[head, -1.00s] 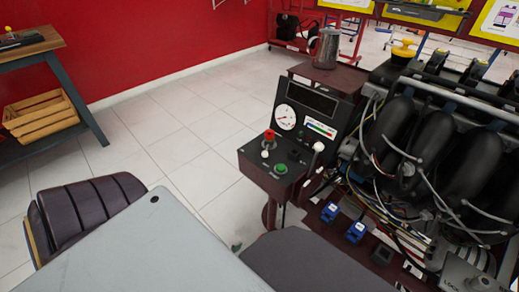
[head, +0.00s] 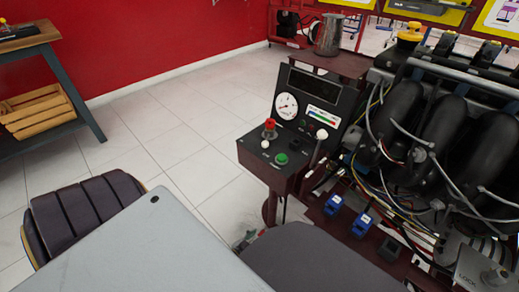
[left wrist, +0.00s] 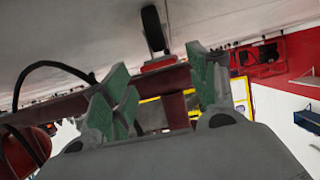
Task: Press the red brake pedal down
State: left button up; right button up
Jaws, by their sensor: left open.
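I cannot make out the red brake pedal for certain in the head view. In the left wrist view a small red piece (left wrist: 159,63) sits beneath a black rounded part, beyond my fingers; I cannot tell whether it is the pedal. My left gripper (head: 246,240) shows only as a small grey tip low in the head view, beside the control box's post and mostly hidden. In the left wrist view its green-padded fingers (left wrist: 158,78) are spread, with nothing between them. My right gripper is in neither view.
The engine trainer (head: 440,130) fills the right side, with loose wires. Its control box (head: 278,160) has a red knob and a green button. Two blue parts (head: 333,204) sit low on the frame. A workbench (head: 30,45) stands at left.

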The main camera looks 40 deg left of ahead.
pick_arm(q)
jog(key=shift+b+x, duration=0.3)
jog(key=shift+x, duration=0.5)
grip_shut()
